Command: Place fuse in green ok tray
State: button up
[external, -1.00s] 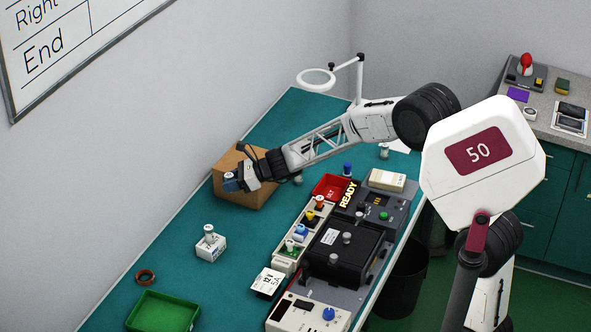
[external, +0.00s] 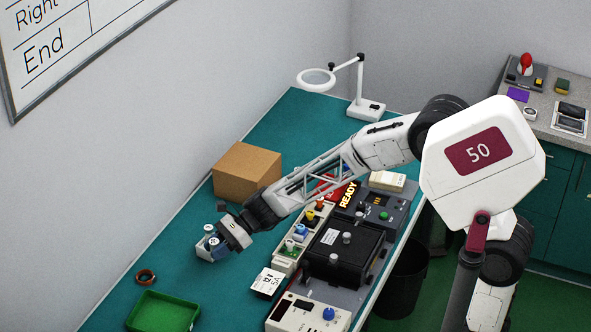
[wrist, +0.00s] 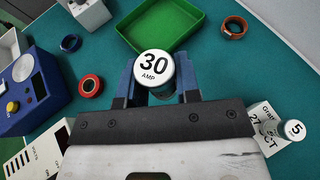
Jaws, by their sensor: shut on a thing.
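My gripper (external: 214,243) is shut on a fuse (wrist: 154,66) with a white round cap marked 30 AMP. The blue fingers stand on both sides of it in the wrist view. The green tray (external: 163,312) is empty, at the near left end of the bench. It also shows in the wrist view (wrist: 163,18), beyond the held fuse and apart from it. In the external view my gripper is above the bench, behind the tray, and overlaps the white block, so the held fuse is hard to make out there.
A white block (wrist: 262,128) with a fuse marked 5 (wrist: 292,130) is close beside my gripper. A copper ring (external: 146,276) lies near the tray. A cardboard box (external: 246,172) stands behind. Test instruments (external: 338,253) line the right side. Bench between gripper and tray is clear.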

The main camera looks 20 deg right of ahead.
jog(key=s+a+n+g, duration=0.1)
jog(key=s+n+g, duration=0.15)
jog(key=s, duration=0.85)
jog(key=shift+h, duration=0.4)
jog(key=f, duration=0.5)
jog(key=shift+a+f, duration=0.2)
jog(key=shift+f, duration=0.15)
send_over(175, 308)
jog(key=shift+a+f, duration=0.1)
jog(key=shift+f, duration=0.65)
jog(key=shift+f, duration=1.75)
jog(key=shift+f, duration=0.5)
jog(key=o, duration=0.9)
